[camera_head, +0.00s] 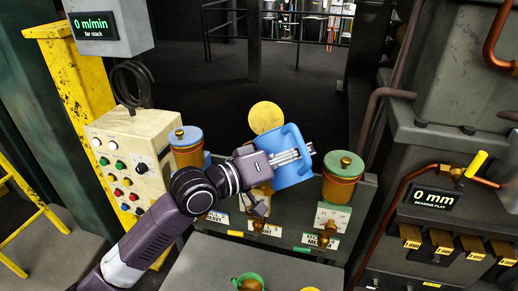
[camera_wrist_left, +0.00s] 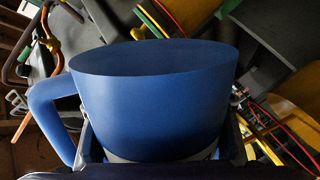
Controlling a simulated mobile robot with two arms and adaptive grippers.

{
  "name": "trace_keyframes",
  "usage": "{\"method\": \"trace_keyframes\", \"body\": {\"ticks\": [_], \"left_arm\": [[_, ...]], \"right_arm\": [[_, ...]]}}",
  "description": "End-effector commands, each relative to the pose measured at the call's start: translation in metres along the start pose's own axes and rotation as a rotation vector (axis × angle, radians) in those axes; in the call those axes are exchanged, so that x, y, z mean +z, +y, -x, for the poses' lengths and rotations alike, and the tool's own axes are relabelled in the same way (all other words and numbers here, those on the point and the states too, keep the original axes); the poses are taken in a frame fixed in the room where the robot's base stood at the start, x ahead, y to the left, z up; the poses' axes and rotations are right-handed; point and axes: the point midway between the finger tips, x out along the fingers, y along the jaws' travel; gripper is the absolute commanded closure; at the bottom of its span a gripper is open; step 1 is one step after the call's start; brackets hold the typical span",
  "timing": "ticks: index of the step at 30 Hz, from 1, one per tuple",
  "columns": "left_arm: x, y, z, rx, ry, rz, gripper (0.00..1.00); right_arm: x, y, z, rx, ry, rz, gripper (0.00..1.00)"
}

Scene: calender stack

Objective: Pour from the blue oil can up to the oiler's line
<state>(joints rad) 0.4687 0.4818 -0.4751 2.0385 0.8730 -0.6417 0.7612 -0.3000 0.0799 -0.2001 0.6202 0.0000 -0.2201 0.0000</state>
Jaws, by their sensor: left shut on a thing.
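My left gripper (camera_head: 292,156) is shut on the blue oil can (camera_head: 291,176), a mug-like vessel with a side handle. It holds the can up in front of the row of oilers, and the can looks tilted in the head view. The wrist view shows the can (camera_wrist_left: 155,105) close up, with its wide mouth and its handle at the left; no liquid can be made out inside. A blue-lidded oiler (camera_head: 188,145) stands to the left, a green-lidded oiler (camera_head: 342,178) to the right, and a yellow lid (camera_head: 265,117) shows behind the can. My right gripper is out of view.
A green mug (camera_head: 248,282) with brown contents stands on the grey table (camera_head: 215,266) in front, beside a partly cut-off yellow thing (camera_head: 309,289). A control box (camera_head: 135,160) is at the left.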

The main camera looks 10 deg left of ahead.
Motion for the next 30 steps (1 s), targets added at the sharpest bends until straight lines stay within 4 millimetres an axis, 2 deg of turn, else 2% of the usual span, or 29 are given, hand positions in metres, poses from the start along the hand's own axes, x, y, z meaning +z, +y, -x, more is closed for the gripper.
{"method": "trace_keyframes", "body": {"ticks": [30], "left_arm": [[-0.0059,0.0058,0.0004,0.003,-0.004,0.074,1.00]], "right_arm": [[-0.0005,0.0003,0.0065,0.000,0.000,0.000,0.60]]}}
